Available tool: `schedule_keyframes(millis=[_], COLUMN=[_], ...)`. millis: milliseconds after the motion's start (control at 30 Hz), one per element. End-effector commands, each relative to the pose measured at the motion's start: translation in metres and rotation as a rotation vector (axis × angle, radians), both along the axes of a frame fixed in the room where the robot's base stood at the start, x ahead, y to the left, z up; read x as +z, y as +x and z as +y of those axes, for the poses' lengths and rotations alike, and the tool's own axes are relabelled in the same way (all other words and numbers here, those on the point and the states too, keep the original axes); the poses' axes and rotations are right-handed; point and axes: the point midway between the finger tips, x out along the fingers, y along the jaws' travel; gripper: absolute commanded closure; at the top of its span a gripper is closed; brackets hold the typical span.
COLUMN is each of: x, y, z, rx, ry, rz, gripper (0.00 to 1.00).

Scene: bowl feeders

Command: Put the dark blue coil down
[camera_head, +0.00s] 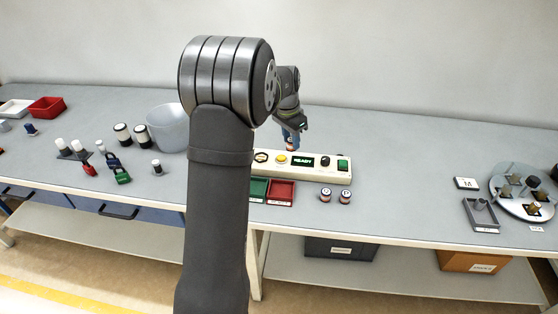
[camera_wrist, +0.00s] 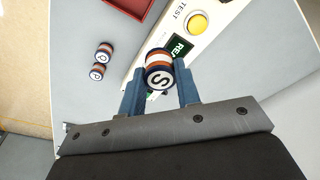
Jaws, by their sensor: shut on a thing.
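My gripper (camera_wrist: 160,92) is shut on a coil (camera_wrist: 158,65) with dark blue, white and copper-brown bands and a white end marked S. In the head view my gripper (camera_head: 291,136) points down at the back edge of the test panel (camera_head: 262,168), with the coil (camera_head: 291,148) small between its fingers. I cannot tell whether the coil touches anything below. Two similar banded coils (camera_head: 325,195) (camera_head: 345,195) stand on the bench in front of the panel; they also show in the wrist view (camera_wrist: 104,50) (camera_wrist: 97,72).
The panel has a yellow button (camera_head: 281,159), a READY display (camera_head: 303,161) and a green button (camera_head: 342,164). Green (camera_head: 258,188) and red (camera_head: 281,194) trays lie in front. A grey bucket (camera_head: 168,130) stands left; a round plate (camera_head: 522,190) sits right. Bench between panel and plate is clear.

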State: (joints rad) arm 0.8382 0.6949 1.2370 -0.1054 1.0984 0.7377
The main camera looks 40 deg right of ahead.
Motion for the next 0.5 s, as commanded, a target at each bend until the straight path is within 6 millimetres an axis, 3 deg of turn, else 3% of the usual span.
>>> schedule_keyframes(millis=[300, 500], x=[-0.017, -0.026], y=[-0.097, -0.134], z=[0.017, 0.031], rx=[0.226, 0.328], ry=[0.006, -0.001], rz=[-0.001, -0.001], gripper=[0.96, 0.96])
